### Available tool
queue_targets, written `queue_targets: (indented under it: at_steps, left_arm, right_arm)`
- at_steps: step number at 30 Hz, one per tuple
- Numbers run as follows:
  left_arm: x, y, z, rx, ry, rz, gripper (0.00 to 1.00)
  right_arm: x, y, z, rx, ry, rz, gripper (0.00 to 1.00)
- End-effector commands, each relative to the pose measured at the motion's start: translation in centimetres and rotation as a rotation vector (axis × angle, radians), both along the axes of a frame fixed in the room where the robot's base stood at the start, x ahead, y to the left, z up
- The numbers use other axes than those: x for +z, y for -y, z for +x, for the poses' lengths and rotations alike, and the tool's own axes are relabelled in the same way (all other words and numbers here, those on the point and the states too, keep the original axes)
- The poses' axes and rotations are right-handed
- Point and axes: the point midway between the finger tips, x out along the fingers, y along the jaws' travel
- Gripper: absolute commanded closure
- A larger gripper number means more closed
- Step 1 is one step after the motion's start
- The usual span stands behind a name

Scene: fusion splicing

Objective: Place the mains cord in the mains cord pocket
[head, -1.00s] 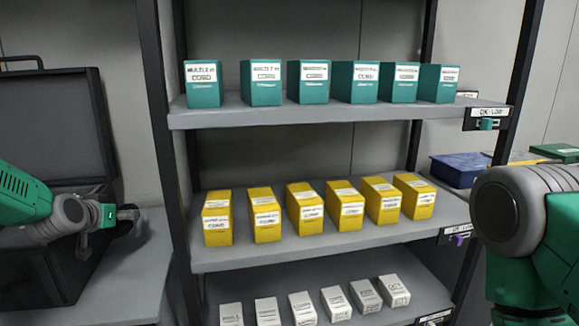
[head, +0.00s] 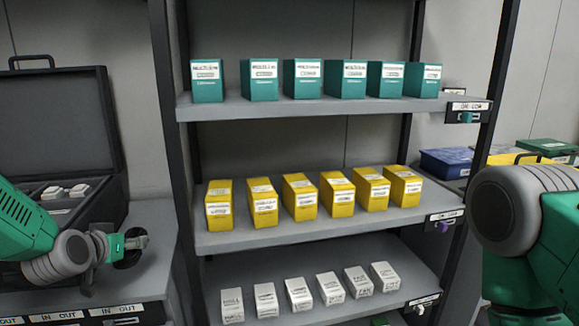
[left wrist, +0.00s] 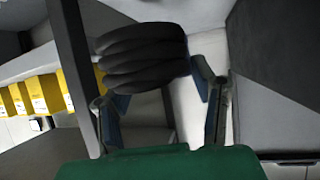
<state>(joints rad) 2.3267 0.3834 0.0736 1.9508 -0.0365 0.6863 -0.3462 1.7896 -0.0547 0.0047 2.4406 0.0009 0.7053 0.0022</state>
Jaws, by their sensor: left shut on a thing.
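The mains cord appears as a black coiled bundle (left wrist: 143,55) between the two fingers of my left gripper (left wrist: 155,90) in the left wrist view. In the head view my left gripper (head: 137,241) is shut on the dark cord (head: 128,259), at the lower left, in front of the shelf's left post and to the right of an open black case (head: 55,120). The case's lid stands up, and its lower part holds some white pieces (head: 66,191). I cannot tell which part of the case is the mains cord pocket. My right gripper is out of view.
A grey shelf rack (head: 320,228) holds teal boxes (head: 303,80), yellow boxes (head: 300,197) and white boxes (head: 300,293) in rows. Its left post (head: 162,110) stands close to the case. A blue bin (head: 446,162) is at the right. Bare grey tabletop (head: 157,222) lies beside the case.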

Motion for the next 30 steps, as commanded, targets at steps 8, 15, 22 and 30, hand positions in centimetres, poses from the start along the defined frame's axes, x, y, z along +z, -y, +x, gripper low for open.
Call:
queue_targets:
  at_steps: [8,15,22,30]
  left_arm:
    - [-3.9,8.6,-9.6,-0.029,-0.014,0.002,0.84]
    - [-5.9,13.5,-15.2,-0.032,-0.007,0.000,0.84]
    - [-5.9,14.0,-15.7,-0.028,0.000,-0.003,0.84]
    - [-5.9,14.0,-15.6,-0.029,0.000,-0.002,0.84]
  right_arm:
    - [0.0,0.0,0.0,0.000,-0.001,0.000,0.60]
    - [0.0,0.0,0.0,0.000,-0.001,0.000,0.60]
    - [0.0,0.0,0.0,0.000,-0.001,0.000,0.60]
    - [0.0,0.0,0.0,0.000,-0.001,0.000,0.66]
